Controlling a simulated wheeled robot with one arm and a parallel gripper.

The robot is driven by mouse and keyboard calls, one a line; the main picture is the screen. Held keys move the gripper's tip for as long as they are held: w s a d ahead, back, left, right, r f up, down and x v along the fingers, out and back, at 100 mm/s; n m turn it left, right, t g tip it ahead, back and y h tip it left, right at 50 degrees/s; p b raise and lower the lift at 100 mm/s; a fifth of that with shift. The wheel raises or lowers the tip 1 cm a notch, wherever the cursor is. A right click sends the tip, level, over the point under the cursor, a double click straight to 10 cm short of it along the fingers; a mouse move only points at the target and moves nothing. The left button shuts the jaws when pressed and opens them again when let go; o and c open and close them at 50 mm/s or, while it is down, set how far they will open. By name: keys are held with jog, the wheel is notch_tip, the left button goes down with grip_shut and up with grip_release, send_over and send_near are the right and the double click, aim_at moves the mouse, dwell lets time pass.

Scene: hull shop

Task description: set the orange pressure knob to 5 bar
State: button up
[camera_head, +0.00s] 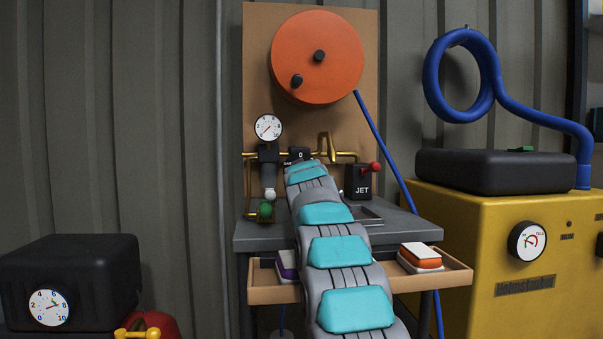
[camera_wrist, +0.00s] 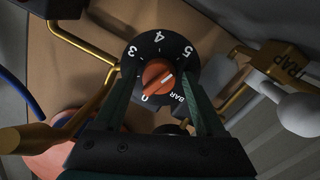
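The orange pressure knob (camera_wrist: 158,77) sits in the centre of a black dial (camera_wrist: 158,50) in the wrist view. White marks 3, 4, 5, 0 and BAR show upside down or tilted around it. In the head view, part of the dial (camera_head: 300,154) shows above my arm's end; the knob and fingers are hidden.
A round gauge (camera_head: 268,127) with a red needle stands left of the dial. Brass pipes, a JET box (camera_head: 361,184) with a red lever and an orange reel (camera_head: 317,57) are close by. A grey bench (camera_head: 260,235) with a wooden drawer (camera_head: 455,278) lies below.

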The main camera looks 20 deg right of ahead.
jog(key=shift+o, duration=0.5)
jog(key=shift+s, duration=0.15)
jog(key=v, duration=0.7)
jog(key=shift+s+a+b, duration=0.2)
jog(key=shift+s+b, duration=0.05)
jog(key=shift+b, duration=0.15)
jog(key=shift+r, duration=0.1)
